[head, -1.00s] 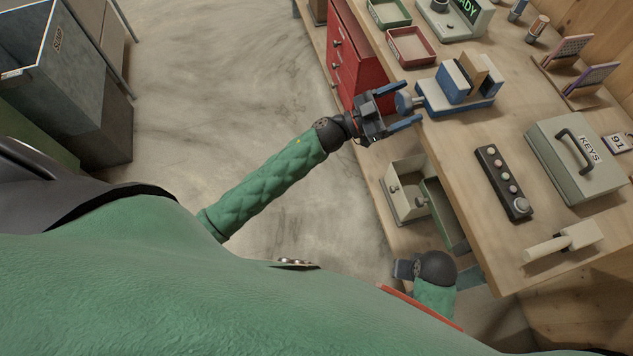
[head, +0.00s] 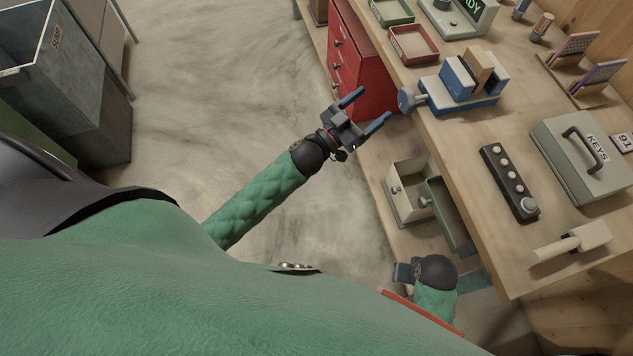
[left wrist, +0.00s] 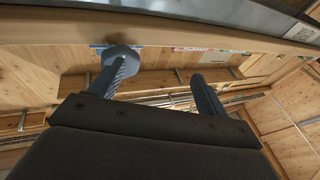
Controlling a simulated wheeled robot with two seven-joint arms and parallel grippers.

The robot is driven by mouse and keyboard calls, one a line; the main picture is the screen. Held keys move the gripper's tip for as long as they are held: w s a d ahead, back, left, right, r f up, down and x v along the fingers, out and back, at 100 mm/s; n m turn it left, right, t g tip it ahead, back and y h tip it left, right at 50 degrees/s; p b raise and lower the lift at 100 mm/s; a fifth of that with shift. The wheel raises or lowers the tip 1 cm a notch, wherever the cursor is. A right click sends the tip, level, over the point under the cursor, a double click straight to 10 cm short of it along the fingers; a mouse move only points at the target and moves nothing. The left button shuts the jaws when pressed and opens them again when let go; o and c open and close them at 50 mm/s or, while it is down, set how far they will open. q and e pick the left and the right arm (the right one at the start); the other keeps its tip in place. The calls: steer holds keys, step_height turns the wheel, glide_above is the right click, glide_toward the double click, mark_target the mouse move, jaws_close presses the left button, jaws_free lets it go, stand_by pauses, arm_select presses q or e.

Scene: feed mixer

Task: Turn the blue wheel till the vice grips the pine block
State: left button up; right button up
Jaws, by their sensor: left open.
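The blue wheel (head: 406,100) sits on the left end of the blue vice (head: 462,102), at the bench's front edge. The pine block (head: 478,68) stands upright between the vice jaws; whether both jaws touch it is hard to tell. My left gripper (head: 373,105) is open and empty, to the left of the wheel and apart from it. In the left wrist view the round wheel (left wrist: 122,56) shows just beyond the left finger. My right gripper (head: 404,271) is low by the bench front, too small and partly hidden to judge.
A red drawer cabinet (head: 362,55) and open drawers (head: 408,190) are under the bench. Red (head: 414,45) and green trays (head: 391,11), a button box (head: 509,180), a keys box (head: 585,155) and a white-handled tool (head: 570,243) lie on top. Floor left of the gripper is clear.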

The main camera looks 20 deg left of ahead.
arm_select(q)
steer(key=s+a+f+n+g+y, duration=0.2)
steer(key=s+f+g+y, duration=0.3)
steer(key=s+f, duration=0.3)
steer(key=s+a+f+n+g+y, duration=0.3)
steer(key=s+a+f+g+y, duration=0.1)
steer(key=s+f, duration=0.3)
steer(key=shift+s+a+f+n+g+y+b, duration=0.35)
steer(key=shift+a+f+y, duration=0.2)
steer(key=shift+y, duration=0.25)
steer(key=shift+d, duration=0.1)
